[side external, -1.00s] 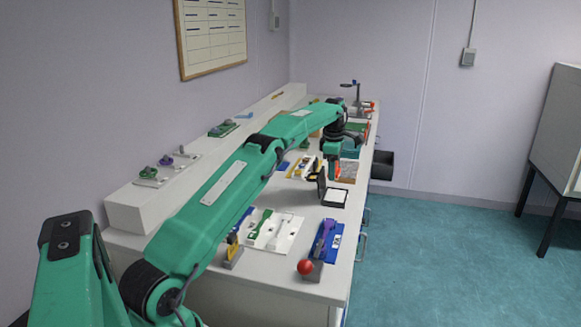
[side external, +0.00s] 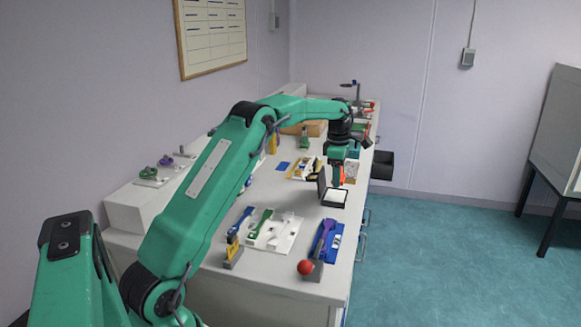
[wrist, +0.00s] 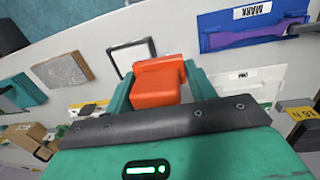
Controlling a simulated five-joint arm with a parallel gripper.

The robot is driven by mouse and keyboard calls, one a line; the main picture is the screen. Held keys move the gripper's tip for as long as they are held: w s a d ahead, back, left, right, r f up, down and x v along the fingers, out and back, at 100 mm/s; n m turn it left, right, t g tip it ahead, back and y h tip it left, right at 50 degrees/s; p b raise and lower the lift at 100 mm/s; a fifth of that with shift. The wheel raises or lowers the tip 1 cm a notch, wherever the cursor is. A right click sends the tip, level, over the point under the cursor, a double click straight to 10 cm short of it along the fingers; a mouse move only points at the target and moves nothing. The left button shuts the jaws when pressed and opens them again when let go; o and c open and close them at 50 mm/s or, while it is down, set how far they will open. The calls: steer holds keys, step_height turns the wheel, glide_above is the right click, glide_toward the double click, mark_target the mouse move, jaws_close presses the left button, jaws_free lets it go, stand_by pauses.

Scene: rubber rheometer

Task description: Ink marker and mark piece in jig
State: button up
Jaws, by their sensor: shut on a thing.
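My gripper (wrist: 157,84) is shut on an orange-red marker block (wrist: 158,80), which sits between its green fingers. In the side view my gripper (side external: 338,170) is over or just behind the open ink pad (side external: 334,198), a black-framed tray with a white surface and a raised dark lid. I cannot tell whether the marker touches the pad. The ink pad's frame (wrist: 151,44) shows beyond the marker in the wrist view. The blue jig (side external: 337,243) labelled MARK holds a purple piece (side external: 321,237) at the front right; the jig (wrist: 212,38) is upper right in the wrist view.
A red ball knob (side external: 305,267) on a grey block stands at the jig's near end. A white tray (side external: 284,240) with a green piece lies left of it. Several small tools and fixtures line the bench. Bare bench lies between the trays and the pad.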

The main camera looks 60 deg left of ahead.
glide_above(326, 233)
steer(key=shift+s+d+f, duration=0.2)
steer(key=shift+s+f, duration=0.15)
steer(key=shift+f, duration=0.1)
stand_by(0.6)
steer(key=shift+f, duration=3)
steer(key=shift+f, duration=0.55)
steer(key=shift+r, duration=0.1)
step_height(326, 233, up, 7)
stand_by(1.2)
stand_by(1.0)
